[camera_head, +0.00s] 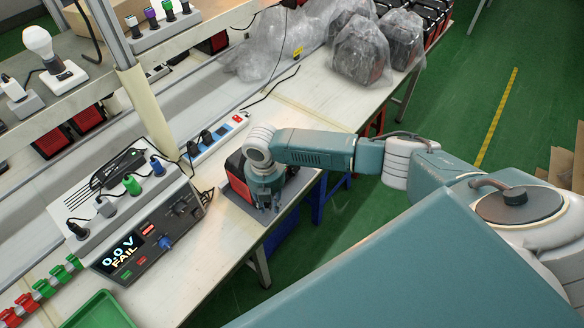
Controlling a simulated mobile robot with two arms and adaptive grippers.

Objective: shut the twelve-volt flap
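The power station (237,172), a black and red box, stands on a grey mat (249,217) near the front edge of the bench. My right arm reaches in from the right, over the box. My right gripper (269,205) points down at the near side of the box, and its dark fingers are small and close together. I cannot tell whether they are open or shut, or whether they touch the box. The twelve-volt flap cannot be made out; the arm and gripper cover much of the box. My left gripper is not in view.
A tester (145,241) reading "0.0 V FAIL" stands left of the box, below a socket strip with several plugs. A green tray (98,312) lies at the lower left. Bagged units (361,50) stand farther back. A cable crosses the bench behind the box.

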